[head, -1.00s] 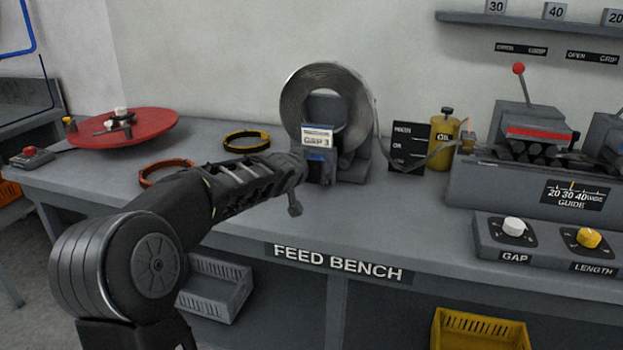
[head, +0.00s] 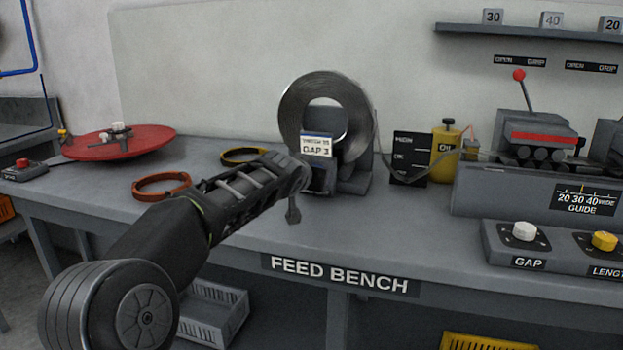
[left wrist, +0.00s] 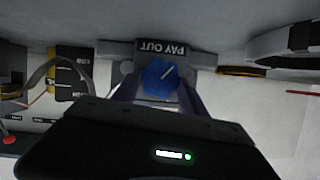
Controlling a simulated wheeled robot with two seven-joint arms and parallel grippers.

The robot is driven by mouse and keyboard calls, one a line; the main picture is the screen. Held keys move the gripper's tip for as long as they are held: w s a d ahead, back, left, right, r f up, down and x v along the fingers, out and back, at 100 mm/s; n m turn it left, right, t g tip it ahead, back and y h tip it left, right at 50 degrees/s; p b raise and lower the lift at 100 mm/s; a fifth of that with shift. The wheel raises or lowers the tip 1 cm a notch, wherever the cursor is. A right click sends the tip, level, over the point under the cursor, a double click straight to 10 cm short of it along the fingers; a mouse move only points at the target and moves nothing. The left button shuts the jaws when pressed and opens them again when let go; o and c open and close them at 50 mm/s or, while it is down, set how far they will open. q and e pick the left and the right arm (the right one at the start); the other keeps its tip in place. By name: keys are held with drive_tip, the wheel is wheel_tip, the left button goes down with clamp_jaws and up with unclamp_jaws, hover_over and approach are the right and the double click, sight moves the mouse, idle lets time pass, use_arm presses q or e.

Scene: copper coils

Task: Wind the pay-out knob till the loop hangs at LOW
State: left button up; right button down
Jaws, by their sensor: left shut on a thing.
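The pay-out knob (left wrist: 160,77) is blue with a white line, under a PAY OUT label (left wrist: 162,48) that reads upside down in the left wrist view. My left gripper (left wrist: 157,90) is shut on it, a finger on each side. In the head view my arm hides most of the knob. The coil of metal strip (head: 296,105) stands on its holder behind. The strip (head: 378,135) leaves its right side and sags in a loop by the dark mark board (head: 412,150). The loop's bottom is near the board's lower part; its exact mark is hard to read.
A yellow canister (head: 446,150) stands right of the board, then the feed machine and a GAP and LENGTH knob panel (head: 490,250). Orange (head: 162,185) and yellow rings lie on the bench left, near a red turntable (head: 118,148). The bench front is clear.

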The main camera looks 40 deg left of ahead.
use_arm(q)
drive_tip(key=o, duration=1.4)
drive_tip(key=shift+b+v, duration=0.3)
drive_tip(key=shift+v, duration=3.6)
